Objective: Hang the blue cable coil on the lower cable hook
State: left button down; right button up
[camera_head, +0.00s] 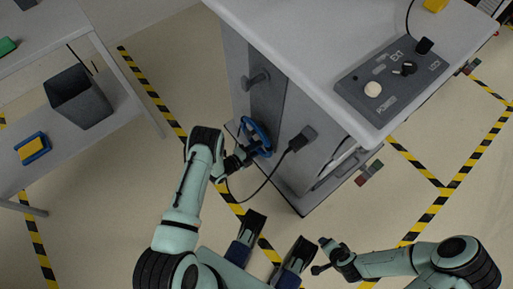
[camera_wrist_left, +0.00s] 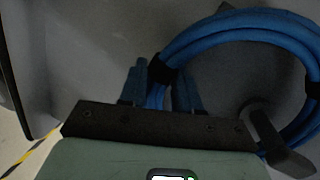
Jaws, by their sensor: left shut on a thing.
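The blue cable coil (camera_head: 257,133) is held upright against the near side of the grey cart. My left gripper (camera_head: 241,156) is shut on the coil's left part. In the left wrist view the coil (camera_wrist_left: 245,20) arches up and to the right from between the fingers (camera_wrist_left: 160,90), with dark ties around it. A dark hook (camera_wrist_left: 267,132) with an end plate shows inside the loop at lower right; the coil seems to pass around it, and whether it bears the coil cannot be told. Another grey hook (camera_head: 257,78) sits higher on the cart. My right gripper (camera_head: 322,256) is empty, fingers apart.
A black plug (camera_head: 303,138) with a hanging cable is just right of the coil. The cart top (camera_head: 310,40) overhangs and carries a control panel (camera_head: 392,80). A shelf with a dark bin (camera_head: 80,97) and a yellow-and-blue item (camera_head: 33,149) stands left. Open floor lies between.

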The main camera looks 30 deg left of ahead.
dwell(0.4)
pick_arm(q)
jog(key=c, duration=0.7)
grip_release()
jog(key=shift+s, duration=0.1)
jog(key=shift+s+a+r, duration=0.1)
jog(key=shift+s+a, duration=0.1)
jog(key=shift+s, duration=0.1)
jog(key=p+v, duration=0.3)
jog(key=v, duration=0.9)
jog(key=shift+s+r+p, duration=0.15)
jog(key=shift+s+p, duration=0.1)
jog(key=shift+p, duration=0.05)
pick_arm(e)
jog(key=shift+g+y, duration=0.3)
jog(key=shift+g, duration=0.2)
jog(key=s+a+r, duration=0.1)
jog(key=s+r, duration=0.1)
jog(key=r, duration=0.1)
jog(key=s+a+r, duration=0.1)
jog(key=shift+s+a+r, duration=0.1)
jog(key=shift+a+r, duration=0.05)
jog(key=shift+a, duration=0.15)
